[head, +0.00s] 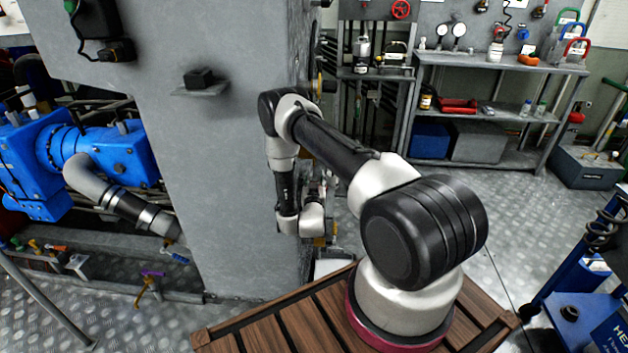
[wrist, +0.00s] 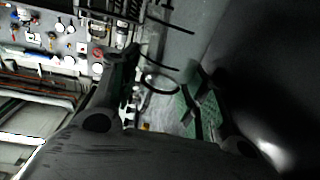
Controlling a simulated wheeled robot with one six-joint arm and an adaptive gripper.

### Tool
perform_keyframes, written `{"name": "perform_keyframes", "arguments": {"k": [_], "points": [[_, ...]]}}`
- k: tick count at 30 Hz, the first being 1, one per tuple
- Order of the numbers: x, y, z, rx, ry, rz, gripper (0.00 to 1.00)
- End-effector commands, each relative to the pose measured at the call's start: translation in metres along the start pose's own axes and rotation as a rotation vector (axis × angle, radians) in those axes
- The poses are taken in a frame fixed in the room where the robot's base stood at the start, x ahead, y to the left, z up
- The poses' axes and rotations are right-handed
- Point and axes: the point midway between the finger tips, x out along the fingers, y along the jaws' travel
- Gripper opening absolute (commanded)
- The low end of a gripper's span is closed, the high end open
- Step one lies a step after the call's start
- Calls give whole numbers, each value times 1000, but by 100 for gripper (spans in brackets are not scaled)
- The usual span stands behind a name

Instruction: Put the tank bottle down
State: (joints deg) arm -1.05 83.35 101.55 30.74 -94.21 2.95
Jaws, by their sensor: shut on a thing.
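In the dim wrist view, my gripper (wrist: 160,88) has one dark finger on the left and one on the right. It is shut on a pale, partly see-through thing with a dark ring, which I take to be the tank bottle (wrist: 159,104). Its outline is hard to make out, and I cannot tell whether it touches anything below. In the head view, my arm bends down beside the grey column, and its wrist hides most of the gripper and the bottle.
A large grey column (head: 215,150) stands close to the left of my arm. A metal shelf (head: 490,62) with bottles and tools is at the back right. Blue machinery (head: 95,150) is at the left. Patterned metal floor (head: 490,215) lies open at the right.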

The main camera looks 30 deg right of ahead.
Motion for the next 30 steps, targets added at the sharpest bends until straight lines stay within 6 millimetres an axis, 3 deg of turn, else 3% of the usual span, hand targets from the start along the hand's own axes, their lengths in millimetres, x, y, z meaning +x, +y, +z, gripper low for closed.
{"name": "perform_keyframes", "arguments": {"k": [2, 14, 30], "points": [[0, 0, 0, 0, 0, 0, 54], [-5, 0, -1, -1, -3, -1, 54], [-109, -1, -1, -2, -3, -2, 54]]}}
